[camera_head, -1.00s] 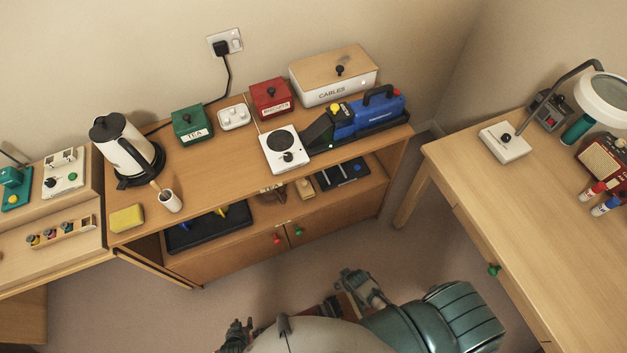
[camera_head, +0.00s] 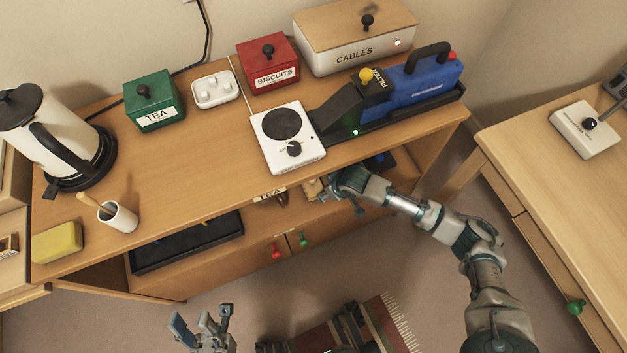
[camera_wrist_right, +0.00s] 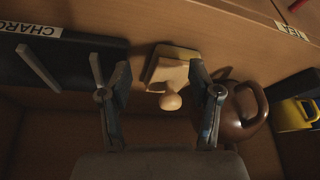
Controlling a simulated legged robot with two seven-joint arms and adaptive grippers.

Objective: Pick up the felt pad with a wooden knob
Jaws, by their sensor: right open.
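The felt pad with a wooden knob (camera_wrist_right: 174,72) lies on the open shelf of the cabinet. In the right wrist view its pale round knob (camera_wrist_right: 171,102) points toward the camera. In the head view only a small part of the pad (camera_head: 313,188) shows below the cabinet top. My right gripper (camera_wrist_right: 160,85) is open, with a finger on each side of the pad in the picture; it looks apart from it. In the head view the right gripper (camera_head: 340,186) is at the shelf opening, partly hidden. My left gripper (camera_head: 203,320) is open and empty, low in front of the cabinet.
A brown rounded pot with a handle (camera_wrist_right: 242,108) stands close beside the pad. A dark tray (camera_wrist_right: 60,60) lies on its other side. A black tray (camera_head: 187,244) lies further left on the shelf. The cabinet top (camera_head: 205,165) overhangs the shelf and holds a white hotplate (camera_head: 287,160).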

